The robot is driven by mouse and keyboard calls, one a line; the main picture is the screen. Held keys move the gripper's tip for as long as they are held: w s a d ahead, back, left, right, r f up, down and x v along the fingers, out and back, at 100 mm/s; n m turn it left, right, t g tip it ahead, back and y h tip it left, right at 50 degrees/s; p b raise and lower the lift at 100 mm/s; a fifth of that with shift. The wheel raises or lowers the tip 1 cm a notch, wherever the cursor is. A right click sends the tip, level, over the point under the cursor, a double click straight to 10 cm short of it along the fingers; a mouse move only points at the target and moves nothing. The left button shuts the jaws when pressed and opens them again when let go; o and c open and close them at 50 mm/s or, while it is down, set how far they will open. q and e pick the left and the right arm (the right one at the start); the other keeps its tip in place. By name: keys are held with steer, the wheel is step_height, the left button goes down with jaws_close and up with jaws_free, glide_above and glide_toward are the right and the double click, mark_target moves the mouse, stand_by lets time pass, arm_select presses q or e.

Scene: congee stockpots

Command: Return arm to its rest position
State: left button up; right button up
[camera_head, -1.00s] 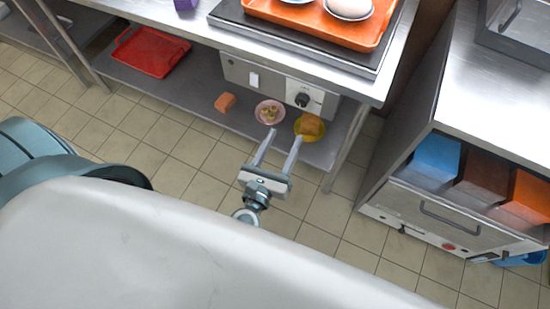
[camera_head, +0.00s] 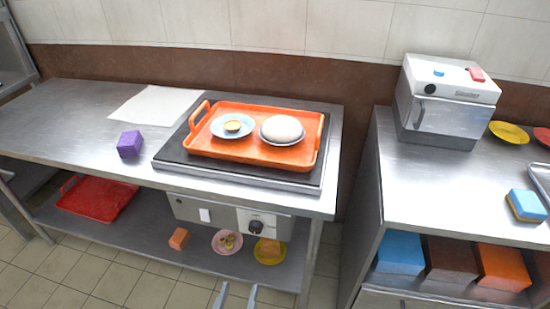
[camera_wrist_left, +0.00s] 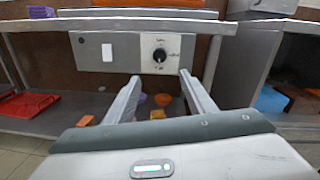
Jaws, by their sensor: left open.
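My left gripper (camera_head: 236,296) shows only by its two finger tips at the bottom edge of the head view, in front of the lower shelf. In the left wrist view its fingers (camera_wrist_left: 160,88) are spread apart with nothing held between them. Past them are the control panel with a black knob (camera_wrist_left: 159,55) and the shelf below it. The rest of my left arm is out of the head view. My right gripper is in neither view.
An orange tray (camera_head: 200,150) with a blue plate (camera_head: 218,123) and a bowl with a white mound (camera_head: 282,130) sits on the hot plate. The lower shelf (camera_head: 140,232) holds a red tray (camera_head: 72,199), a pink plate (camera_head: 226,252) and a yellow plate (camera_head: 262,260). A cabinet stands right.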

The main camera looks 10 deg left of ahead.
arm_select(q)
steer(key=s+a+f+n+g+p, duration=0.1)
steer(key=a+f+n+g, duration=0.15)
steer(key=f+n, duration=0.6)
steer(key=s+a+f+n+g+p, duration=0.15)
steer(key=f+n+g, duration=0.25)
steer(key=f, duration=0.9)
steer(key=s+f+n+g+h, duration=0.1)
steer(key=s+f+n+g, duration=0.2)
steer(key=f+n, duration=0.5)
steer(key=s+f+n+g+p, duration=0.1)
steer(key=s+f+n+g, duration=0.2)
steer(key=s+f+n, duration=0.3)
step_height(320, 180, down, 3)
steer(key=n, duration=0.5)
steer(key=shift+s+d+r+h, duration=0.15)
steer(key=shift+d+r+h, duration=0.05)
steer(key=shift+d+h, duration=0.2)
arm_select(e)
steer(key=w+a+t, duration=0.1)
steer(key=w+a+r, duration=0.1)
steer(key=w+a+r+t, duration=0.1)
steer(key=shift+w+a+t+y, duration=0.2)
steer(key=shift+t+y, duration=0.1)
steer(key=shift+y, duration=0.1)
arm_select(q)
steer(key=shift+a, duration=0.15)
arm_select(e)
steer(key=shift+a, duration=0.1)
